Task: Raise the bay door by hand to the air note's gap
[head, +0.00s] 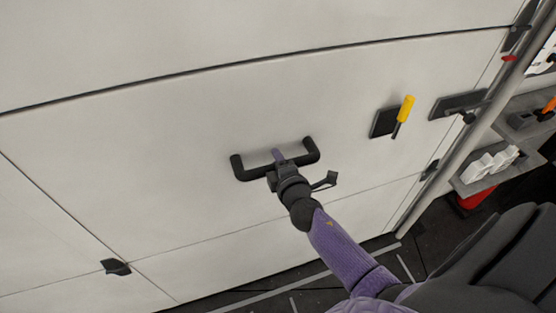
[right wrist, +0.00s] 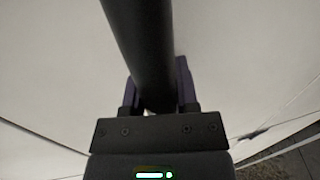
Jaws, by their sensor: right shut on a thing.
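The bay door (head: 150,140) is a large pale panelled door that fills most of the head view. A black U-shaped pull handle (head: 238,170) is fixed to one of its panels. My right gripper (head: 279,160) is at the middle of the handle, shut on its bar. In the right wrist view the dark handle bar (right wrist: 140,45) runs between the two purple fingers of the gripper (right wrist: 158,95). The door's lower edge is near the dark floor, and I cannot tell how large any gap is. The air note is not clearly visible. My left gripper is not in view.
A black plate with a yellow-handled latch (head: 404,108) is on the door to the right of the handle. A grey vertical track (head: 440,165) runs along the door's right side. Beyond it are grey shelves (head: 480,180) with white items, and a red object (head: 470,201) below.

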